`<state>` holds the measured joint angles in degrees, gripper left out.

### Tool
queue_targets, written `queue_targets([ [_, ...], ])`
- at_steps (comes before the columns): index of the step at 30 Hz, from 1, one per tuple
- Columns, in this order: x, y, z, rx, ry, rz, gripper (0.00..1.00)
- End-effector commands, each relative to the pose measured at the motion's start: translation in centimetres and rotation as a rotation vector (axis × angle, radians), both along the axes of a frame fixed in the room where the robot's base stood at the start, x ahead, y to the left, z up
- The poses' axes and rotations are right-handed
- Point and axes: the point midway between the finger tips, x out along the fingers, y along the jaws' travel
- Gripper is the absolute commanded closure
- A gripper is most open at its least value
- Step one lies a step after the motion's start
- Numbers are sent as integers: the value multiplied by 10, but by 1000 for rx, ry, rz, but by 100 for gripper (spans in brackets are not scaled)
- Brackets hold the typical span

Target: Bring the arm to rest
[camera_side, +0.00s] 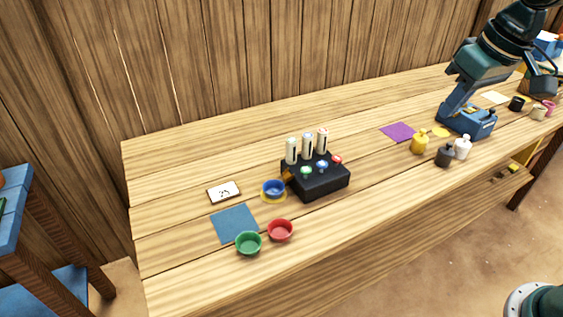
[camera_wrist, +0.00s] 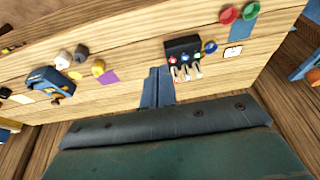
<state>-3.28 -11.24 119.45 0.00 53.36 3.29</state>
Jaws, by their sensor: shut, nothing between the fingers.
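My gripper (camera_wrist: 160,72) shows in the wrist view with its two blue-grey fingers together and nothing between them. Behind the fingers is the bare wooden table (camera_wrist: 135,88), with the purple square (camera_wrist: 109,77) to their left and the black box (camera_wrist: 183,47) to their right. In the side view my arm comes in at the top right, and my gripper (camera_side: 453,105) points down in front of or over the blue device (camera_side: 472,122). The exact gap between fingertips and table cannot be told.
Yellow (camera_side: 420,144), black (camera_side: 444,157) and white (camera_side: 462,148) weight-like pieces stand near the blue device. The black box holds several upright tubes. Blue (camera_side: 273,187), red (camera_side: 281,230) and green (camera_side: 249,243) cups stand left, near a numbered card (camera_side: 224,192) and blue square (camera_side: 234,223).

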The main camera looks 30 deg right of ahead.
Motion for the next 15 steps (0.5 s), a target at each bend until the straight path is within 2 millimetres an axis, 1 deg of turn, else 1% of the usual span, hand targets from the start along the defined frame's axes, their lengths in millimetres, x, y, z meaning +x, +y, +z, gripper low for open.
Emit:
queue_targets([
  [1,-13,-2,3,-1,-15,-1,100],
  [8,-62,-10,4,-5,-70,-3,100],
  [15,-110,-15,-5,-11,-125,-4,100],
])
